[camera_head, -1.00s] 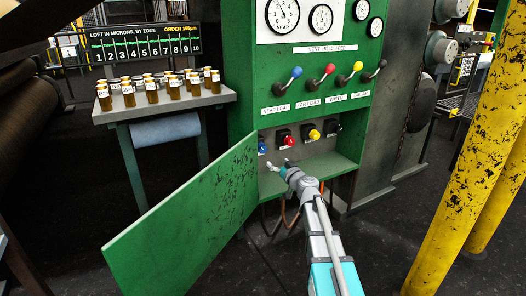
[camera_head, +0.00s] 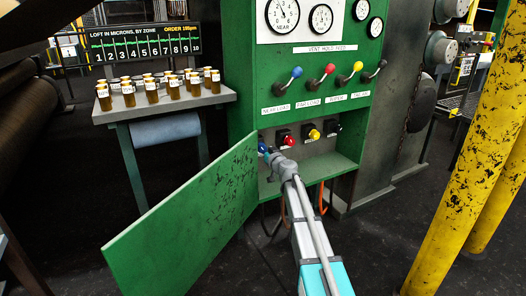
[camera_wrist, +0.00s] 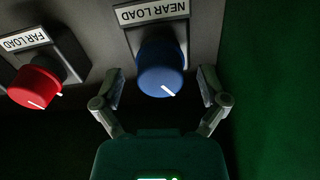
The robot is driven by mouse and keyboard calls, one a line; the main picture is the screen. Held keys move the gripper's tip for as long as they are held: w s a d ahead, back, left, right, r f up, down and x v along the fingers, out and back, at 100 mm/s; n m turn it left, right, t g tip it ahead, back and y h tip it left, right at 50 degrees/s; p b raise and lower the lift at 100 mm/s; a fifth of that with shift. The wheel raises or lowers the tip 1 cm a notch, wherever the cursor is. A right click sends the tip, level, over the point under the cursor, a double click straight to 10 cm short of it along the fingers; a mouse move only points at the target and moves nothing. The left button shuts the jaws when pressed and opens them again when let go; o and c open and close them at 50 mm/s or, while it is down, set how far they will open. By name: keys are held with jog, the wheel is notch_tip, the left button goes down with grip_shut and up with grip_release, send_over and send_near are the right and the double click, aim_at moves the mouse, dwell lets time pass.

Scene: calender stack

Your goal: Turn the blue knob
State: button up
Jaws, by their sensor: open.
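The blue knob (camera_wrist: 162,66) sits under a NEAR LOAD label in the wrist view, with a white pointer mark toward its lower right. My gripper (camera_wrist: 160,88) is open, with one finger on each side of the blue knob and a visible gap at each side. In the head view the blue knob (camera_head: 262,147) is partly hidden by my gripper (camera_head: 268,153), which reaches into the open recess of the green cabinet (camera_head: 243,85).
A red knob (camera_wrist: 35,86) labelled FAR LOAD sits left of the blue one in the wrist view. A yellow knob (camera_head: 314,134) is farther along the row. Levers (camera_head: 292,78) stand above. The open green door (camera_head: 185,215) hangs left of my arm.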

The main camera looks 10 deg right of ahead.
jog(key=c, duration=1.1)
jog(key=shift+c, duration=0.2)
jog(key=shift+w, duration=0.1)
jog(key=shift+m, duration=2.3)
jog(key=o, duration=1.1)
jog(key=shift+o, duration=0.2)
